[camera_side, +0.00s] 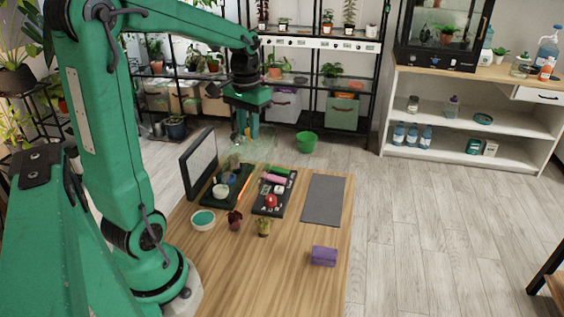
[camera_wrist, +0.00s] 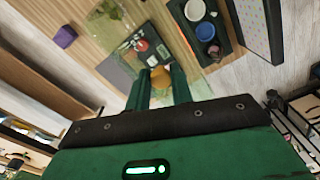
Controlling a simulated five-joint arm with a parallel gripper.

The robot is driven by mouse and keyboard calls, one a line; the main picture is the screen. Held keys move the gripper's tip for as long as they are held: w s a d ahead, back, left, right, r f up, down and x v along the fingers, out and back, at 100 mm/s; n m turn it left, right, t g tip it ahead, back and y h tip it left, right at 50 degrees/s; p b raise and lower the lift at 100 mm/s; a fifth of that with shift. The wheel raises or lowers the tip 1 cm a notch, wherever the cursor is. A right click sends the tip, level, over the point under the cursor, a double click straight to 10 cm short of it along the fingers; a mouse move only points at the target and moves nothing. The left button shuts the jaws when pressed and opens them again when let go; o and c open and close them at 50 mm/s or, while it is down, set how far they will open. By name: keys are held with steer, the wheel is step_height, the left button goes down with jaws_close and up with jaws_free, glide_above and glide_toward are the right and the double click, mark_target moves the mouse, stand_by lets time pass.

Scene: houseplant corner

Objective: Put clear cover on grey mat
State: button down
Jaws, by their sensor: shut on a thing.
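The clear cover (camera_side: 262,146) is a see-through, faintly green piece, held up above the far end of the table. My gripper (camera_side: 247,132) is shut on its tan knob, and the knob (camera_wrist: 160,75) shows between my fingers in the wrist view. The cover's clear walls (camera_wrist: 185,45) spread beyond the fingers there; its lower edges are hard to make out. The grey mat (camera_side: 323,200) lies flat and bare on the right side of the table, to the right of and lower than the cover. Part of the mat (camera_wrist: 117,75) shows in the wrist view.
A black tray (camera_side: 284,206) with several small items lies left of the mat. A dark green tray (camera_side: 213,199) holds a white cup and plants. A dark upright panel (camera_side: 200,162), teal bowl (camera_side: 203,219), small plants and purple block (camera_side: 324,256) stand around. The front table is mostly clear.

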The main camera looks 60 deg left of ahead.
steer(key=shift+r, duration=0.15)
steer(key=shift+r, duration=4.1)
